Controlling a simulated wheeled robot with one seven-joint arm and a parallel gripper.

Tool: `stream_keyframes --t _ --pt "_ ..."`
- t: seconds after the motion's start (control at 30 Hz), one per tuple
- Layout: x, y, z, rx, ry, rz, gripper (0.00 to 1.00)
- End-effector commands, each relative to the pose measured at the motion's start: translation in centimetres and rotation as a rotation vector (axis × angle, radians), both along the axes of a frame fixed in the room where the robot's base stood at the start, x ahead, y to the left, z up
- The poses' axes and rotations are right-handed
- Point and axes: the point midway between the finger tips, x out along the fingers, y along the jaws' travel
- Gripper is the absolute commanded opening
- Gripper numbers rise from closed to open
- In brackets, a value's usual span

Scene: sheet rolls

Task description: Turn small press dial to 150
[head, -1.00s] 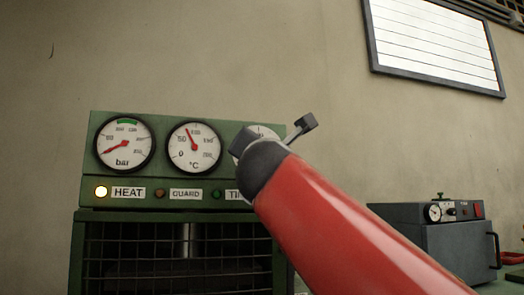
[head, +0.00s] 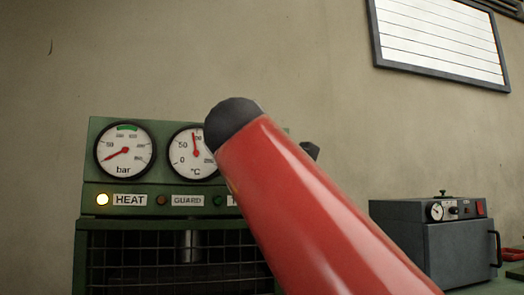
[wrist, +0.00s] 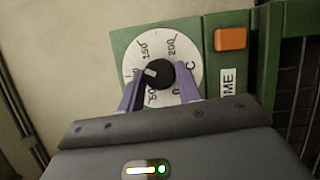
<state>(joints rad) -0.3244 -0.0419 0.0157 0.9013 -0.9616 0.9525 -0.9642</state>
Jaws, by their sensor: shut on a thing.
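The small press dial (wrist: 163,50) shows in the wrist view as a white round face with numbers, turned on its side, on a green panel. Its black knob (wrist: 164,74) sits at the middle, with a pale pointer aimed left in the picture, between the 50 and 150 marks, near a partly hidden number. My gripper (wrist: 160,82) has its purple fingers on either side of the knob, shut on it. In the head view my red arm hides the dial and most of the gripper.
The green press (head: 88,190) carries a bar gauge (head: 125,148) and a °C gauge (head: 184,160), the latter partly covered by my arm. The HEAT lamp (head: 102,200) is lit. A grey box unit (head: 455,250) stands at the right. An orange button (wrist: 231,38) is beside the dial.

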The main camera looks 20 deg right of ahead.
Motion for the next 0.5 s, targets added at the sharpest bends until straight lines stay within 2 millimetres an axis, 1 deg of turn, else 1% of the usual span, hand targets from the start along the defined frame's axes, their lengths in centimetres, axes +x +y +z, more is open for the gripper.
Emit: stream_keyframes --t 0.3,0.5 --pt "0.08 -0.06 0.15 0.285 0.001 -0.002 0.11" --pt "0.08 -0.08 0.2 0.418 0.001 -0.002 0.11"
